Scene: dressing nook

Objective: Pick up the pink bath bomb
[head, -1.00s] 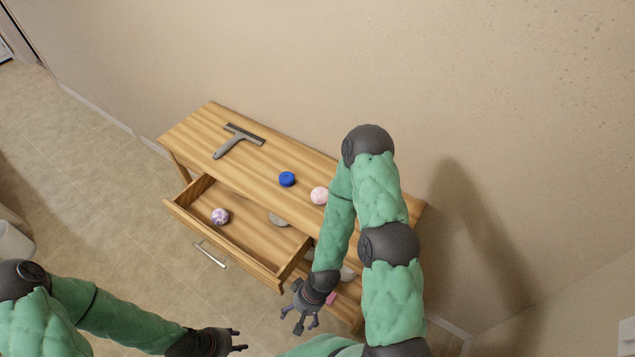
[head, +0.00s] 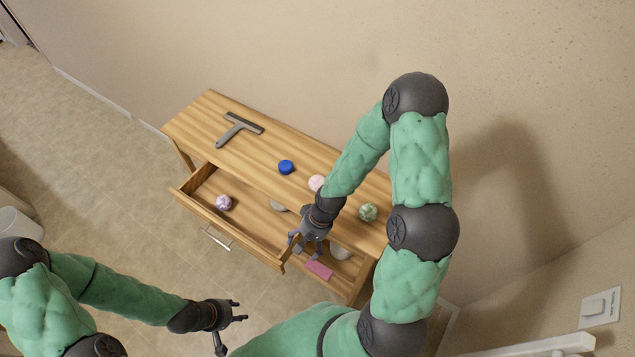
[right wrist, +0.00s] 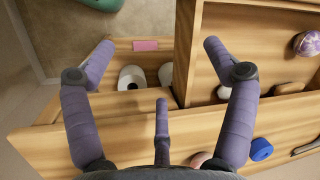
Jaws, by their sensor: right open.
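My right gripper (head: 306,246) is open and empty, above the table's front edge by the drawer's right end, nearer the front than the ball. In the right wrist view its purple fingers (right wrist: 158,62) are spread with nothing between them. My left gripper (head: 236,318) is open and empty, in front of the table.
On the table top are a blue round item (head: 286,167), a green speckled ball (head: 368,212) and a squeegee (head: 238,129). The open drawer (head: 245,226) holds a purple-white ball (head: 223,202) and a pale item (head: 278,205). A pink block (head: 319,270) and white rolls (right wrist: 131,78) lie below.

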